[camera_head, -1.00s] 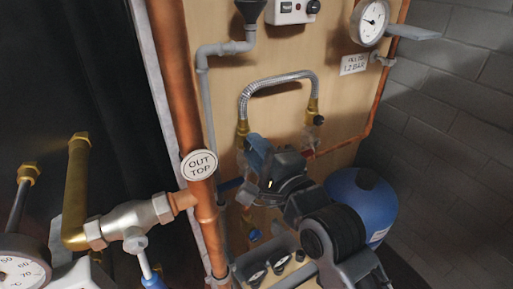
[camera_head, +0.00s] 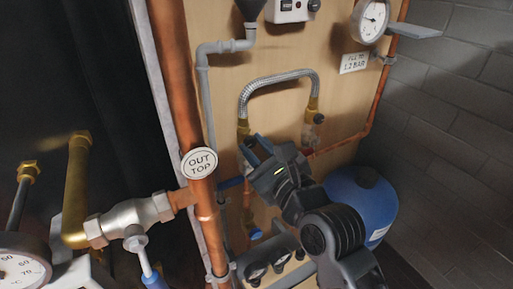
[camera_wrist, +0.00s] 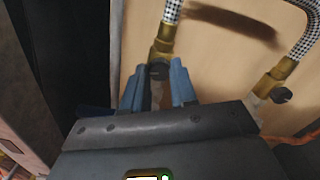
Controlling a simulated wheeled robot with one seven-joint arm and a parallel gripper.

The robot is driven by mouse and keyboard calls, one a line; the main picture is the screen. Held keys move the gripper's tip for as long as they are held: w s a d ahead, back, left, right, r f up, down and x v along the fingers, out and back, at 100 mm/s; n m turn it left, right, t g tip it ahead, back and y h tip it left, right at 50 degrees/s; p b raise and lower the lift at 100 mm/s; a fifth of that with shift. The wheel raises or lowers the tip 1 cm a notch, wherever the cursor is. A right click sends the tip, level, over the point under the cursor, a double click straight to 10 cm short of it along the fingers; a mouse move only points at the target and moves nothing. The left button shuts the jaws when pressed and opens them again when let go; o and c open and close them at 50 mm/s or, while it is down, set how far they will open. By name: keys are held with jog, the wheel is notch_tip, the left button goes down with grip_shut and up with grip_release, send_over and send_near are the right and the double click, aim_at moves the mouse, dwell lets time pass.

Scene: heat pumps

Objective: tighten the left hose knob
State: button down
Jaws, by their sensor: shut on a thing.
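The braided hose (camera_head: 280,80) arches over the wooden board, with a brass fitting at each end. The left hose knob (camera_wrist: 158,70) is small and black, below the left brass fitting (camera_wrist: 161,45). In the wrist view the blue fingers of my gripper (camera_wrist: 158,76) sit on either side of this knob, shut on it. In the head view my gripper (camera_head: 253,147) reaches up to the left hose end, and its fingers and body hide the knob there. The right hose knob (camera_head: 319,118) is black and untouched; it also shows in the wrist view (camera_wrist: 282,95).
A blue tank (camera_head: 365,205) stands at lower right, close to my arm. A pressure gauge (camera_head: 370,20) is at upper right.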

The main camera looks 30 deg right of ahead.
jog(key=shift+f+m, duration=0.15)
jog(key=shift+m, duration=1.05)
jog(key=c, duration=0.9)
grip_release()
jog(key=s+b, duration=0.2)
jog(key=s, duration=0.5)
jog(key=shift+s, duration=0.4)
